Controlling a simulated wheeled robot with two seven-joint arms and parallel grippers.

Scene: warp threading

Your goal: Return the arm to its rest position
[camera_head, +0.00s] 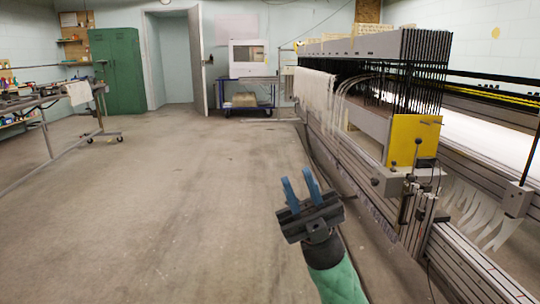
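My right gripper (300,187) shows low in the middle of the head view, on an arm with a green sleeve coming up from the bottom edge. Its two blue fingers point up and stand apart, with nothing between them. It is over the bare floor, to the left of the loom (375,130) and apart from it. My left arm and gripper are not in the view.
The long loom fills the right side, with hanging threads (316,88) and a yellow plate (408,138). A table (40,100) stands at the left, a green cabinet (118,70) and a cart (245,92) at the back. The floor (170,190) between is clear.

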